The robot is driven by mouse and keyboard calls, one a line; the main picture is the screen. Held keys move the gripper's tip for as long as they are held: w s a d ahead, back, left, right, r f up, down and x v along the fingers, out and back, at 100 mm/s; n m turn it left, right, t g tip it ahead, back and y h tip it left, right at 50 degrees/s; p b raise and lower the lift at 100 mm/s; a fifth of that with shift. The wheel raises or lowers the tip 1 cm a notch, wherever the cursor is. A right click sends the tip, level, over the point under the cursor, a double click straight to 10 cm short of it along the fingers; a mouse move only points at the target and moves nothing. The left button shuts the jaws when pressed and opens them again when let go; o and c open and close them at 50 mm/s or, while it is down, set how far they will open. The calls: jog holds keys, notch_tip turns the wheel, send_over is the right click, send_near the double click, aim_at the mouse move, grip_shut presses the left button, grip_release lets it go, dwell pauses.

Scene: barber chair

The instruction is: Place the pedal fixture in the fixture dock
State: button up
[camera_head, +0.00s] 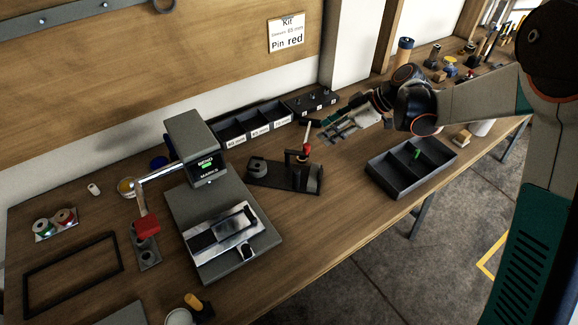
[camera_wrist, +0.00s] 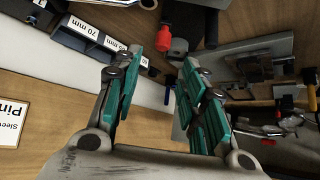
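A dark flat fixture (camera_head: 285,177) with a round post and an upright lever with a red collar (camera_head: 303,152) lies mid-bench; I cannot tell for certain that it is the pedal fixture. In the wrist view its red part (camera_wrist: 166,20) shows at the top, beyond my fingers. A grey machine (camera_head: 192,150) stands left of it, with a metal-framed recess (camera_head: 222,235) on its base that may be the fixture dock. My gripper (camera_head: 340,128) is open above the bench, right of and behind the lever. In the wrist view its teal fingers (camera_wrist: 163,85) are apart, with nothing held.
Labelled bins (camera_head: 250,122) stand along the wall behind the fixture. A divided black tray (camera_head: 410,168) sits on the bench's right. Bare wood lies between fixture and tray.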

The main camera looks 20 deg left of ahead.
aim_at(293, 152)
jog(key=shift+n, duration=0.6)
jog(key=b+x, duration=0.2)
jog(key=x, duration=0.8)
jog(key=shift+w+a+f, duration=0.15)
jog(key=shift+a+f, duration=0.15)
jog(key=shift+s+b+x, duration=0.15)
jog(key=shift+b+x, duration=0.55)
jog(key=shift+x, duration=0.6)
jog(key=shift+s+b+x, duration=0.15)
jog(key=shift+b+x, duration=0.5)
jog(key=shift+x, duration=0.65)
grip_shut()
